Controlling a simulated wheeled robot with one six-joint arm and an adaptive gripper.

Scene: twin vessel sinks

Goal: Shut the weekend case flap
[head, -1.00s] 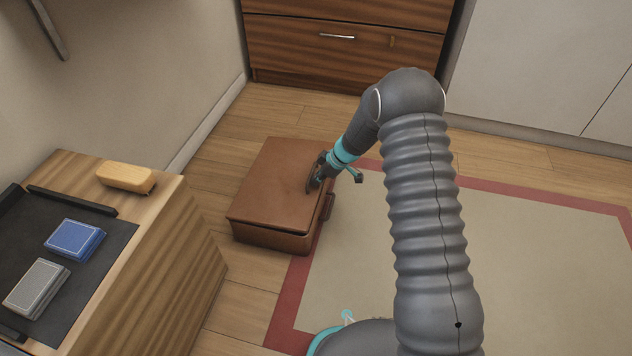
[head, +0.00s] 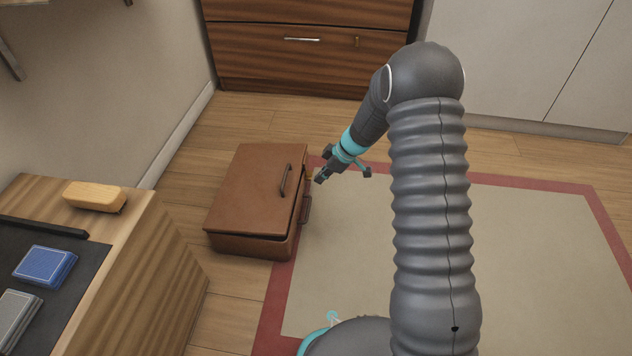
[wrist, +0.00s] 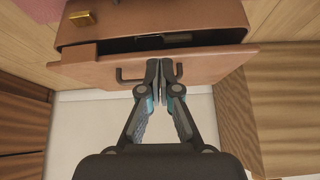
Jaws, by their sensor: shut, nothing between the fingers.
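The brown weekend case (head: 248,245) stands on the wood floor at the rug's edge. Its flap, the lid on top (head: 250,185), is slightly raised; a dark gap runs beneath its edge. The gap also shows in the wrist view, between the flap (wrist: 215,65) and the case body (wrist: 160,18). A dark handle (head: 285,180) sits on the flap near its right edge. My gripper (head: 319,180) is shut and empty, just right of the case in the head view. In the wrist view my fingertips (wrist: 166,65) overlap the flap handle; contact cannot be told.
A brass latch (wrist: 83,18) is on the case body. Wooden drawers (head: 310,65) are behind. The rug (head: 350,260) to the right is clear.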

